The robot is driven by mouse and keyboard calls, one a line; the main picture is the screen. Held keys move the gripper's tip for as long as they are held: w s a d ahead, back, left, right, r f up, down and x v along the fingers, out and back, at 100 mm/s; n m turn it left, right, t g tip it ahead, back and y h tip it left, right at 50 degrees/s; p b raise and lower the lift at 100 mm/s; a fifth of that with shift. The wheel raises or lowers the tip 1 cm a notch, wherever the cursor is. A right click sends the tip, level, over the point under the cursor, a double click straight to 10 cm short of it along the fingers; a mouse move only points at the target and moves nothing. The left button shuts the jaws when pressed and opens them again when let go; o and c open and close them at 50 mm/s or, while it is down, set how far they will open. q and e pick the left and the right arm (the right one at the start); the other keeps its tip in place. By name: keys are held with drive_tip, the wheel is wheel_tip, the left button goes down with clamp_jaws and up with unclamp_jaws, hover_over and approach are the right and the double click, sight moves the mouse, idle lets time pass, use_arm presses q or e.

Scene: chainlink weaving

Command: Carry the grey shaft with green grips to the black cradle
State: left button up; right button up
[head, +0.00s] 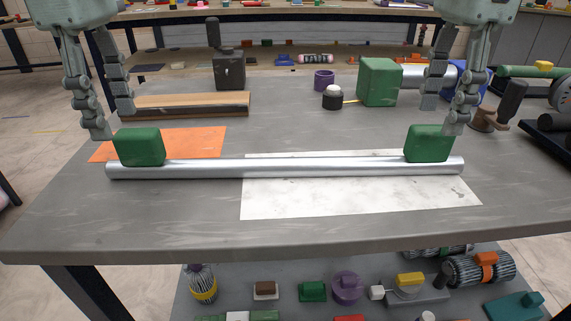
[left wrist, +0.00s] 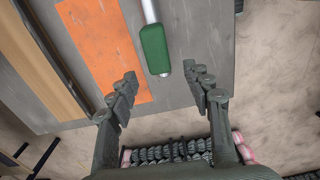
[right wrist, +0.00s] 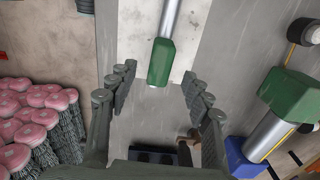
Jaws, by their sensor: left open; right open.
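The grey shaft (head: 285,168) lies level across the table, with a green grip near each end. The left grip (head: 140,147) also shows in the left wrist view (left wrist: 154,48); the right grip (head: 427,143) also shows in the right wrist view (right wrist: 160,63). My left gripper (head: 112,119) is open and empty, above and around the line of the left grip, fingers apart from it. My right gripper (head: 441,117) is open and empty above the right grip. A black block-like thing (head: 548,134) at the right edge may be the cradle; I cannot tell.
A wooden plank (head: 180,104), a dark block (head: 229,70), a green block (head: 380,82) and a purple ring (head: 324,79) stand behind. The table's front strip is clear.

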sight(128, 157)
use_arm(q)
drive_tip(key=shift+f, duration=3.9)
use_arm(e)
drive_tip(key=shift+f, duration=3.95)
use_arm(q)
clamp_jaws()
use_arm(e)
clamp_jaws()
